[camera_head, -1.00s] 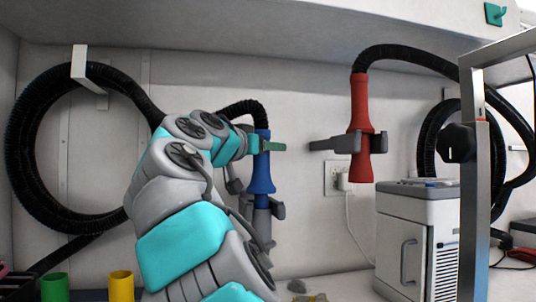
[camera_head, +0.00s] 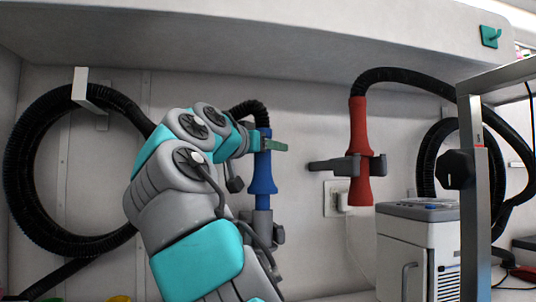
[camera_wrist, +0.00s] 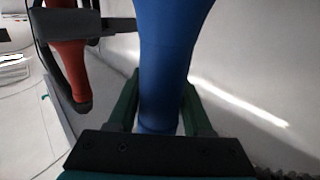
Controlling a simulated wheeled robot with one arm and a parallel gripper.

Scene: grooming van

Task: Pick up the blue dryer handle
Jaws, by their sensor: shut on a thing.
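The blue dryer handle (camera_head: 263,174) stands upright near the back wall, with a black hose (camera_head: 248,108) at its top. My gripper (camera_head: 268,146) is shut around its upper part. In the wrist view the blue handle (camera_wrist: 165,60) sits between the two green fingers of my gripper (camera_wrist: 160,106). A grey wall holder (camera_head: 274,236) is just below the blue handle. I cannot tell whether the handle's lower end is fully clear of it, as my arm hides part of this spot.
A red dryer handle (camera_head: 358,125) hangs in a grey holder (camera_head: 335,165) to the right, also in the wrist view (camera_wrist: 74,72). A white cabinet (camera_head: 400,250) and a metal post (camera_head: 473,220) stand further right. A shelf overhangs above. A coiled hose (camera_head: 20,165) hangs left.

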